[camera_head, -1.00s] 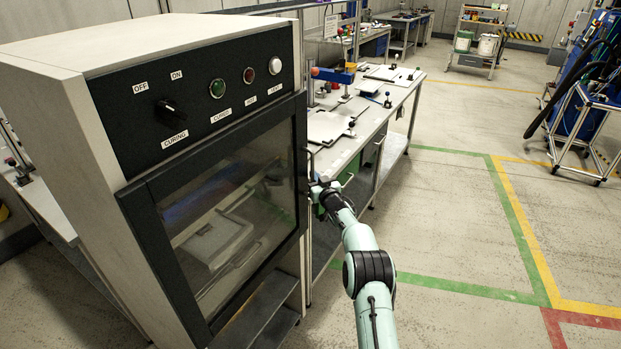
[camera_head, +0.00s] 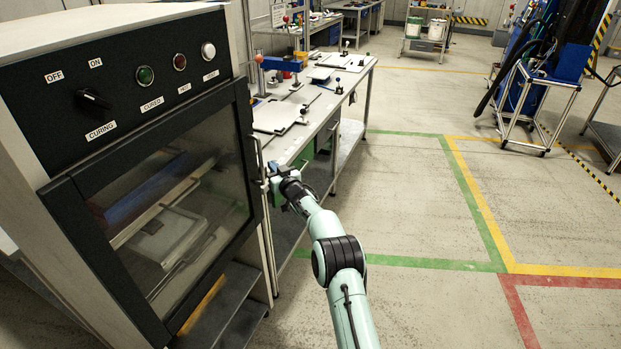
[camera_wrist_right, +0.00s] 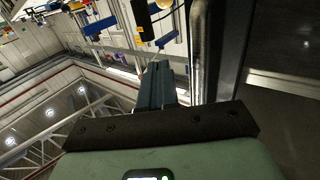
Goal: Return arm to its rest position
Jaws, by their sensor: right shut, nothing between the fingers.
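My right arm reaches in from the bottom of the head view. Its gripper (camera_head: 270,182) is beside the handle (camera_head: 257,160) at the right edge of the curing oven's door (camera_head: 165,215). In the right wrist view the gripper fingers (camera_wrist_right: 157,75) are together with nothing between them. The metal handle bar (camera_wrist_right: 199,45) runs just to their right, outside the fingers. Whether they touch it I cannot tell. The oven door looks closed, with a pale item (camera_head: 165,238) behind the glass. My left gripper is not in view.
The oven's control panel (camera_head: 110,85) has a knob and lamps. A workbench (camera_head: 330,115) with fixtures stands behind the gripper. Open floor (camera_head: 420,210) with green, yellow and red lines lies to the right. A blue unit on a wheeled frame (camera_head: 530,105) stands farther back.

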